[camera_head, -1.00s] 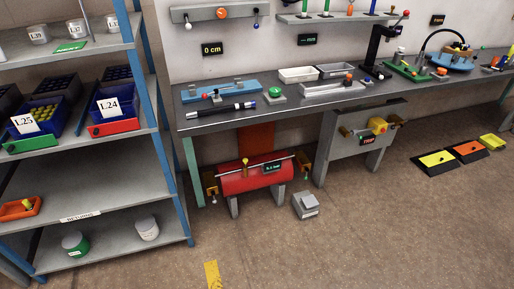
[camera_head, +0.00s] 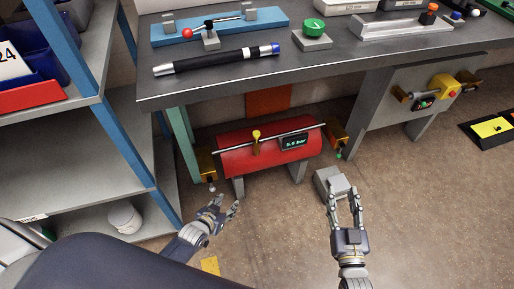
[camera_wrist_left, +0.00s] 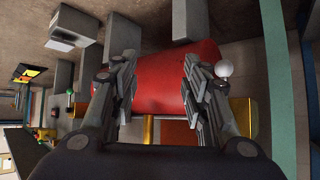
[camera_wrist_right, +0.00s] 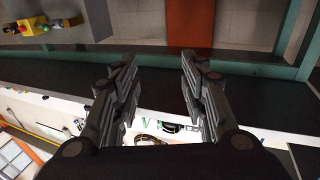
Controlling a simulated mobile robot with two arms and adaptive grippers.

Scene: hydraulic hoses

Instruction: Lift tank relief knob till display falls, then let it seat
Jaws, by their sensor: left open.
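The red tank (camera_head: 236,162) lies on grey legs under the bench, with a metal bar along its upper side. The yellow relief knob (camera_head: 256,135) stands upright on top of it. The small dark display (camera_head: 294,141) is on the tank's right front; its green text is too small to read surely. My left gripper (camera_head: 227,202) is open and empty, low in front of the tank's left end, apart from the knob. In the left wrist view the tank (camera_wrist_left: 160,75) shows between the spread fingers; I cannot make out the knob there. My right gripper (camera_head: 345,192) is open and empty, right of the tank.
A grey box (camera_head: 325,180) stands on the floor just behind my right gripper. Yellow brackets (camera_head: 206,164) flank the tank. The bench (camera_head: 350,47) overhangs it, and a blue-posted shelf (camera_head: 110,105) stands at left.

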